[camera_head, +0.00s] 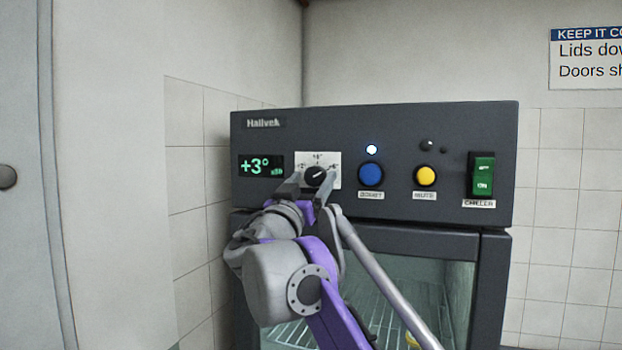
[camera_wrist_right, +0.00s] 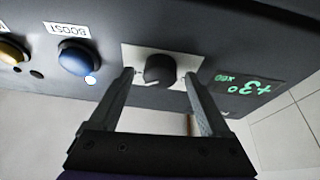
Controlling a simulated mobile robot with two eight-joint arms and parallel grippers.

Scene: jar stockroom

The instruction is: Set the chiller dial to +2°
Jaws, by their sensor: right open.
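The chiller dial (camera_head: 316,176) is a black knob on a white scale plate (camera_head: 331,160) on the dark chiller panel. In the right wrist view the dial (camera_wrist_right: 159,69) sits between the two fingertips. The green display (camera_head: 261,166) beside it reads +3°, with smaller text. My right gripper (camera_head: 314,184) is at the dial from below, with its fingers on either side of the knob. In the right wrist view the right gripper (camera_wrist_right: 160,80) is open, with gaps between the fingers and the knob. Part of the scale is hidden by the gripper. My left gripper is not in view.
Right of the dial are a blue BOOST button (camera_head: 371,174), a yellow button (camera_head: 425,176) and a green CHILLER switch (camera_head: 482,176). A chiller door (camera_head: 424,241) with a glass pane lies below the panel. A wall sign (camera_head: 588,62) hangs at upper right.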

